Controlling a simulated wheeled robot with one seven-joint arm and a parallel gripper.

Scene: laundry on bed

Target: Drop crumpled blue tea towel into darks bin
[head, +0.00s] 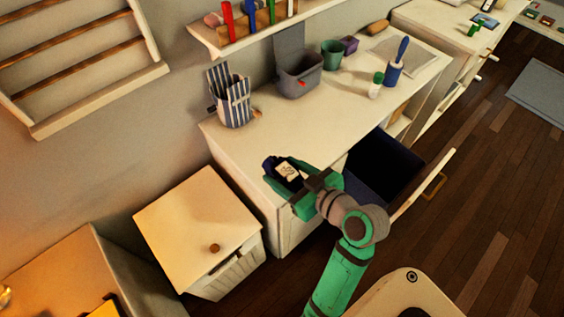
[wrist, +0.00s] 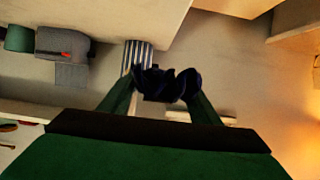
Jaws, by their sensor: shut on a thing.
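My gripper (head: 290,182) is over the left front corner of the white counter. It is shut on a crumpled dark blue cloth (head: 284,168), the tea towel, which has a pale patch in the head view. In the wrist view the cloth (wrist: 168,83) is bunched between the two green fingers. A dark blue open bin or drawer (head: 372,166) is at the counter's front, to the right of my gripper. I cannot tell for certain whether it is the darks bin; no label can be read.
On the counter (head: 330,113) stand a blue-and-white striped container (head: 229,104), a grey lidded container (head: 300,84), a green cup (head: 331,53) and a blue-handled brush (head: 394,70). A white lidded cabinet (head: 190,225) is at lower left. Wooden floor (head: 480,190) is clear at right.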

